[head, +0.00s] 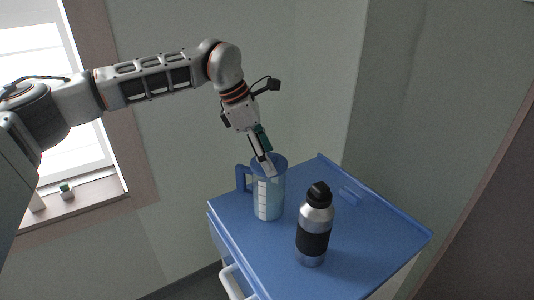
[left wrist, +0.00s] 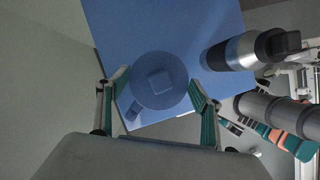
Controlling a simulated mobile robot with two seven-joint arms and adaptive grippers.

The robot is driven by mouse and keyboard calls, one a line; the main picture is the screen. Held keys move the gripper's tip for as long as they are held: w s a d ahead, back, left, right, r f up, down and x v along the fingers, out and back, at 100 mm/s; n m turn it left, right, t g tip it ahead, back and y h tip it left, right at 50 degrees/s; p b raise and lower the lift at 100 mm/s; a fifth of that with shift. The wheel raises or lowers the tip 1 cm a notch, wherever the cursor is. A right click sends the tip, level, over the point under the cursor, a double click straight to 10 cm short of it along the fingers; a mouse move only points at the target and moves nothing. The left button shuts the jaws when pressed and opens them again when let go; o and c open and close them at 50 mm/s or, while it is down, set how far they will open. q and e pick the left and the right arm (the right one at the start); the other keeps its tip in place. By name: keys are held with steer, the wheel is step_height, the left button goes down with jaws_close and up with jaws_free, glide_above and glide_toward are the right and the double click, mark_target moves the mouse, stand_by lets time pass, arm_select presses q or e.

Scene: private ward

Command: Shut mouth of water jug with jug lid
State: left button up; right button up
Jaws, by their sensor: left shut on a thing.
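The water jug (head: 268,200) is a translucent blue jug with white marks, standing upright on the blue cart top, handle to the left. The jug lid (left wrist: 160,72) is a round blue disc with a square raised middle, seen in the left wrist view between my fingers. My left gripper (head: 267,168) points down at the jug's mouth and is shut on the lid at its rim; it also shows in the left wrist view (left wrist: 159,82). The lid is over the mouth; I cannot tell if it is seated. My right gripper is not in view.
A steel and black bottle (head: 314,225) stands on the cart top (head: 370,238), right of and nearer than the jug; it also shows in the left wrist view (left wrist: 243,50). The cart's right side is mostly clear. Walls rise behind, and a window sill is at left.

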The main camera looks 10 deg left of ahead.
arm_select(q)
steer(key=shift+f, duration=0.45)
stand_by(0.3)
steer(key=o, duration=1.3)
steer(key=p+v, duration=0.1)
steer(key=v, duration=0.4)
steer(key=d+p+v, duration=0.1)
steer(key=p+v, duration=0.1)
steer(key=v, duration=0.3)
steer(key=p+v, duration=0.1)
steer(key=v, duration=0.4)
steer(key=shift+w+r, duration=0.1)
steer(key=shift+r, duration=0.5)
steer(key=shift+f, duration=0.1)
